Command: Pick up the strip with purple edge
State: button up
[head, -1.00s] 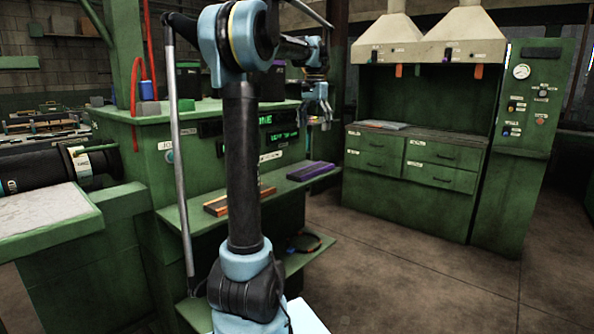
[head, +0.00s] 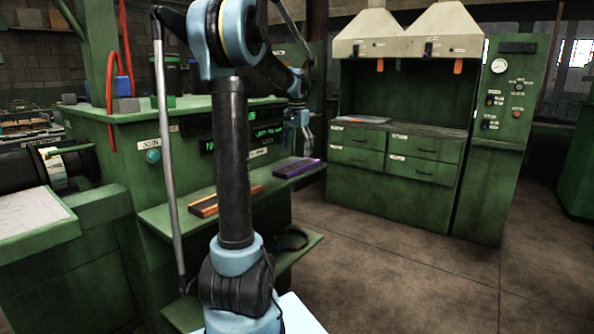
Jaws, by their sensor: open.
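The strip with purple edge (head: 299,169) lies on the narrow green shelf (head: 173,214) at the front of the green machine. A strip with orange edge (head: 205,209) lies on the same shelf to its left, partly hidden behind my arm. My gripper (head: 299,143) hangs above the purple-edged strip, open and empty, with its fingers pointing down. It looks apart from the strip, though the exact gap is hard to judge at this size.
A vertical column of my arm blocks part of the shelf. A lower green shelf (head: 305,240) holds a dark looped item (head: 291,240). A green drawer cabinet (head: 380,190) with a hood stands at the back right. The concrete floor (head: 420,285) on the right is clear.

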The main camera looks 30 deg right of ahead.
aim_at(297, 170)
jog(key=shift+d+f, duration=0.1)
jog(key=shift+f, duration=2.7)
jog(key=c, duration=1.2)
